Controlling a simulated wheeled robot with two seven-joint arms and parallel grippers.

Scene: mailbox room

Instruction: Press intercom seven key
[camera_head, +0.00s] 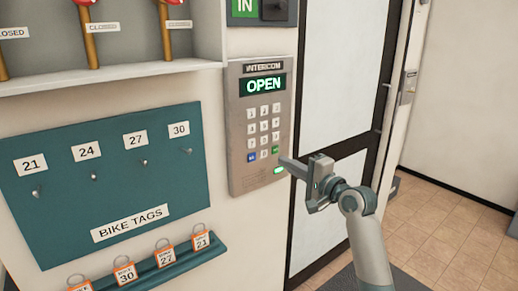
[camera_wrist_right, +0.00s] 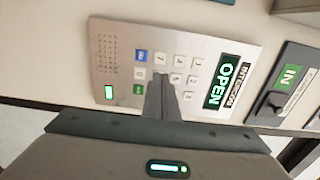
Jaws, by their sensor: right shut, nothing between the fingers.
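The intercom (camera_head: 260,125) is a grey wall panel with a lit "OPEN" display (camera_head: 263,85) and a number keypad. The seven key (camera_head: 251,143) is the left key of the third row, just above the blue key. In the right wrist view the seven key (camera_wrist_right: 160,58) shows clear of my fingers. My right gripper (camera_head: 284,160) is shut and empty, its tip at the panel's lower right, beside the green key. In the wrist view the right gripper (camera_wrist_right: 160,76) covers part of the keypad. I cannot tell whether the tip touches the panel. My left gripper is out of view.
A teal bike tags board (camera_head: 110,175) hangs left of the intercom, with a ledge of tags (camera_head: 165,257) below. A shelf (camera_head: 120,75) is upper left. A green "IN" panel (camera_head: 245,8) sits above the intercom. A dark-framed door (camera_head: 340,75) is to the right.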

